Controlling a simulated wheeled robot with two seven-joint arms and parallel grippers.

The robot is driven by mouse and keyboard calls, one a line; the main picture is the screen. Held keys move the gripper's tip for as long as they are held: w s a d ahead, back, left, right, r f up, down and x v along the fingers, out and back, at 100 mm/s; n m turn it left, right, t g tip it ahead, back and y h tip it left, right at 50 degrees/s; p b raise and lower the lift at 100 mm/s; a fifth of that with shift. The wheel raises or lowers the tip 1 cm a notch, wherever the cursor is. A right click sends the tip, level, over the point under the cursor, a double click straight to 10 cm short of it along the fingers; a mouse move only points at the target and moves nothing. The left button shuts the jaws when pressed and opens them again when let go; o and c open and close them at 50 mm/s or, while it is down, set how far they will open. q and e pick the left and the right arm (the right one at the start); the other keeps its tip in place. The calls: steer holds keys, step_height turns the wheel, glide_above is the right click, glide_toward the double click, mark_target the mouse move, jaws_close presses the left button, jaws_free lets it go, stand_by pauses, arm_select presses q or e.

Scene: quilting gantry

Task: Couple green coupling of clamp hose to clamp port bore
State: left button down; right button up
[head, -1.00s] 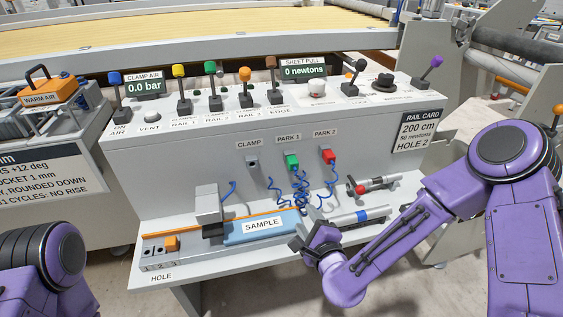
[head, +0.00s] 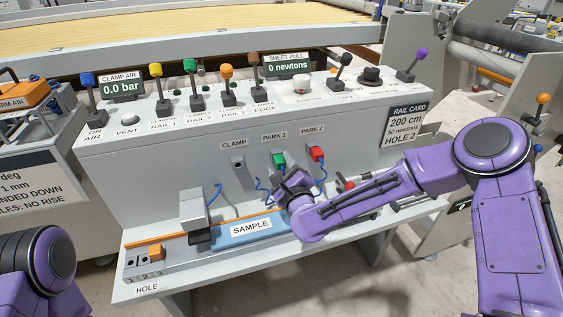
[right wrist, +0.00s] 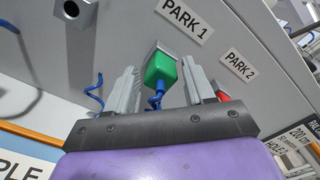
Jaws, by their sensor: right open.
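The green coupling (head: 279,159) sits in the PARK 1 port on the console's front panel, with a blue coiled hose hanging from it. The clamp port bore (head: 238,162) is empty, left of it under the CLAMP label; it also shows at the top left of the right wrist view (right wrist: 72,9). My right gripper (head: 285,180) is just below the green coupling. In the right wrist view its open fingers (right wrist: 162,82) stand on either side of the green coupling (right wrist: 161,70), with gaps visible. My left gripper is out of view; only part of that arm shows.
A red coupling (head: 316,153) sits in PARK 2, close to the right finger in the right wrist view. A blue SAMPLE piece (head: 225,234) lies on the shelf below. Several levers line the console top. The panel around the clamp port is clear.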

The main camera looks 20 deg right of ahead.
steer(key=c, duration=0.9)
steer(key=shift+s+f, duration=0.1)
steer(key=shift+s, duration=1.7)
